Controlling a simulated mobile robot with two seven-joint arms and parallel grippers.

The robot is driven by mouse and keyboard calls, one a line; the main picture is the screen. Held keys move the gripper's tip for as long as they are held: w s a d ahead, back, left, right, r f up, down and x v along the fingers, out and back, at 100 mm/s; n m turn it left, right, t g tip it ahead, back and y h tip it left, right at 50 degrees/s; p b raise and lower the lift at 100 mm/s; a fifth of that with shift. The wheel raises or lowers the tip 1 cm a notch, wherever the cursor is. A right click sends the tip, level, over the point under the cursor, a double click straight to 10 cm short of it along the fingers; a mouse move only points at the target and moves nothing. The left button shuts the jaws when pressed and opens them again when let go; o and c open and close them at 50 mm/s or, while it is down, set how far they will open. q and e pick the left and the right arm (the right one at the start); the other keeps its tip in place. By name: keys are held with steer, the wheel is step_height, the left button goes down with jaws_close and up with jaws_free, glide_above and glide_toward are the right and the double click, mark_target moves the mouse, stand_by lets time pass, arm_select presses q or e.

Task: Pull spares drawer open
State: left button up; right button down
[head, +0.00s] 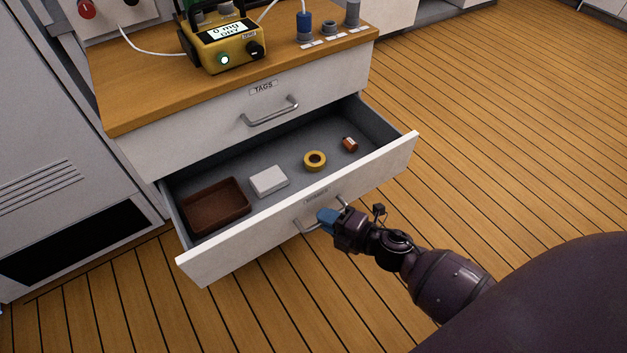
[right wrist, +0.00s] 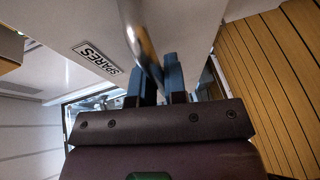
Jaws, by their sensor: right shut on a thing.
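The spares drawer (head: 285,228) is the lower white drawer, pulled well out of the cabinet with its inside showing. Its metal bar handle (head: 307,226) is on the front. My right gripper (head: 326,220), with blue fingertips, is shut on this handle. In the right wrist view the handle (right wrist: 139,40) passes between the two fingers (right wrist: 160,82), beside the label SPARES (right wrist: 97,57). Inside the drawer lie a brown tray (head: 216,226), a white box (head: 268,181), a yellow ring (head: 315,160) and a small orange-brown cylinder (head: 350,144). My left gripper is not in view.
Above is the shut TAGS drawer (head: 240,120) with its own handle (head: 270,111). On the wooden top (head: 130,95) stand a yellow meter (head: 222,45) and several small fittings. A grey cabinet (head: 70,150) stands at the left. The plank floor (head: 500,130) is clear at right.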

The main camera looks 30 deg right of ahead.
steer(key=shift+s, duration=1.6)
steer(key=c, duration=1.2)
jaws_free()
arm_select(q)
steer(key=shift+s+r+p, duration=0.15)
steer(key=shift+p, duration=0.65)
arm_select(e)
steer(key=v, duration=1)
steer(key=shift+s+d+r, duration=0.2)
steer(key=shift+s, duration=0.15)
